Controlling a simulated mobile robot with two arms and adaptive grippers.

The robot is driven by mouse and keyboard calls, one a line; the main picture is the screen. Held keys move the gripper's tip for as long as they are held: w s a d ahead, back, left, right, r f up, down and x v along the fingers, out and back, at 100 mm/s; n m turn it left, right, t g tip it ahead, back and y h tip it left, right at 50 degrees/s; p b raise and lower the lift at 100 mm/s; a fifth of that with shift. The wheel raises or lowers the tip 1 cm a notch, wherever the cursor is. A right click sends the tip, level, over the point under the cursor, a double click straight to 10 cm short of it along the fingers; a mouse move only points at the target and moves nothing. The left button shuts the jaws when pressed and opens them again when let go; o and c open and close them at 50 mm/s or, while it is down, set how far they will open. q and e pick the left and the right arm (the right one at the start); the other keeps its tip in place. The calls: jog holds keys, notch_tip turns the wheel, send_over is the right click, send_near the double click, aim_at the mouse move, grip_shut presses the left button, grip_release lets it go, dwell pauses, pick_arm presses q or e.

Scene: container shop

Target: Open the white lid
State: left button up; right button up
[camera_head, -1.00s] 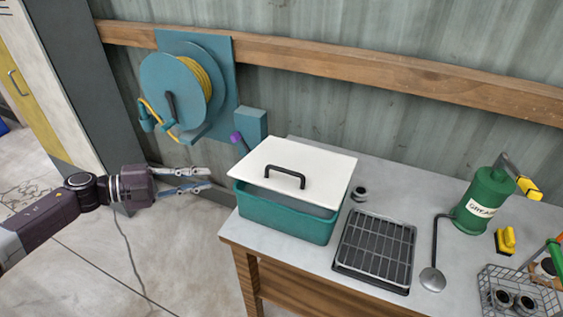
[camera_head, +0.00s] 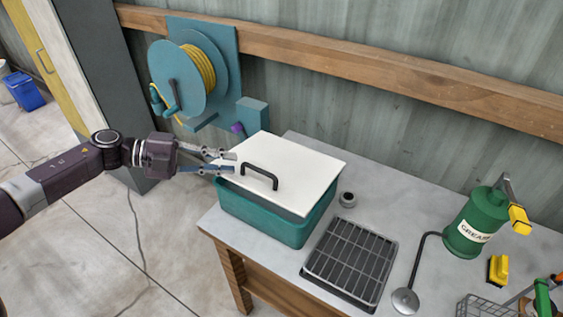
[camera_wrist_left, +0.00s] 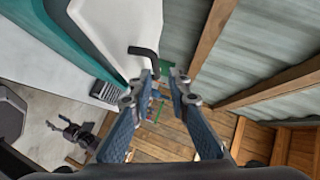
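The white lid (camera_head: 292,167) rests on the teal box (camera_head: 272,227) on the table. A dark bar handle (camera_head: 260,171) stands on top of the lid. The lid (camera_wrist_left: 115,25) and its handle (camera_wrist_left: 149,56) also show in the left wrist view. My left gripper (camera_head: 228,163) is open and empty, its fingertips at the lid's left edge and just left of the handle. In the left wrist view the open fingers (camera_wrist_left: 161,82) have a clear gap between them, and the handle appears close beyond the left-hand finger. My right gripper is not in view.
A black grate (camera_head: 350,262), a small metal part (camera_head: 347,199), a ladle (camera_head: 407,300) and a green grease can (camera_head: 476,225) are on the table right of the box. A teal hose reel (camera_head: 183,80) hangs on the wall behind my left gripper.

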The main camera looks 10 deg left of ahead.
aim_at(259, 178)
pick_arm(q)
jog(key=shift+r+p+x, duration=0.25)
jog(key=shift+p+x, duration=0.1)
jog(key=shift+x, duration=0.75)
jog(key=p+x, duration=0.2)
jog(key=x, duration=0.1)
jog(key=shift+d+f, duration=0.25)
jog(key=shift+d, duration=0.05)
jog(key=shift+x, duration=1.2)
jog(key=shift+w+f, duration=0.1)
jog(key=shift+w, duration=0.05)
jog(key=shift+a, duration=0.2)
jog(key=c, duration=0.4)
grip_shut()
jog(key=shift+r, duration=0.2)
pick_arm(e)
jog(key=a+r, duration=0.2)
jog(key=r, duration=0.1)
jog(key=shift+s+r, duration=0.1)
